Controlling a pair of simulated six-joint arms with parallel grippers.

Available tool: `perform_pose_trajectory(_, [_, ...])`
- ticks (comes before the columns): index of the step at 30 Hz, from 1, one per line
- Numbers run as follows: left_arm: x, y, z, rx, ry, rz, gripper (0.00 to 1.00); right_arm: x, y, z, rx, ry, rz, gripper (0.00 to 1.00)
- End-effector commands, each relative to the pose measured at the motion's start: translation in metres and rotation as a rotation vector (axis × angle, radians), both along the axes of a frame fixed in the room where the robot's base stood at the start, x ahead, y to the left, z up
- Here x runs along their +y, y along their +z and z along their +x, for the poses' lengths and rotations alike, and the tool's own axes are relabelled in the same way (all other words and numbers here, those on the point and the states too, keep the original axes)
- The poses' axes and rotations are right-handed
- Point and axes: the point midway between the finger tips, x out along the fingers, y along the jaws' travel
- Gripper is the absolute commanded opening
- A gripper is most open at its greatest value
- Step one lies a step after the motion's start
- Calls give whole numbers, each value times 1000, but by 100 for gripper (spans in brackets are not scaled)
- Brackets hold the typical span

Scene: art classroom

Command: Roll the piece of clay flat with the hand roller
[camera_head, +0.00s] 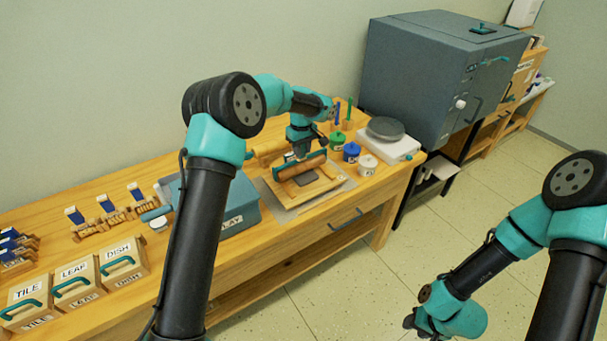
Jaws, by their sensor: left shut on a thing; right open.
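My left gripper (304,153) is over the bench, shut on the teal handle of the hand roller (300,167). The roller has a wooden barrel and is over a small wooden board or frame (328,184) on a grey mat (285,214). A small grey piece that looks like the clay (306,178) shows just in front of the roller. I cannot tell whether the roller touches it. My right gripper (421,323) is open and empty, low at the right, away from the bench and above the floor.
Green, blue and white jars and a pottery wheel (385,128) stand right of the board. A grey kiln (435,75) is beyond. A blue-grey CLAY bin (240,208), wooden boxes marked TILE, LEAF, DISH (122,262) and stamps (110,206) are at left.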

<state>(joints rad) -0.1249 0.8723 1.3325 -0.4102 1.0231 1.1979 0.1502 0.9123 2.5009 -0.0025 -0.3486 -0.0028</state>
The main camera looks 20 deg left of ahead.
Motion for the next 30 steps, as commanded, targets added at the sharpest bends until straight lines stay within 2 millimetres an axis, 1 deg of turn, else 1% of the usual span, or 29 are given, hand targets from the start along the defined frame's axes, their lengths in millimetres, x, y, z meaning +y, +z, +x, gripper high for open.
perform_pose_trajectory(5, [-3,0,-2,-1,-1,0,0,0,0,0,0,0,0,43])
perform_pose_trajectory(12, [-11,-4,-9,-1,-2,-1,0,0,0,0,0,0,0,43])
perform_pose_trajectory(24, [-13,-8,-12,3,0,-1,0,0,0,0,0,0,0,43])
perform_pose_trajectory(30, [-19,-8,-17,6,-2,-1,0,0,0,0,0,0,0,43])
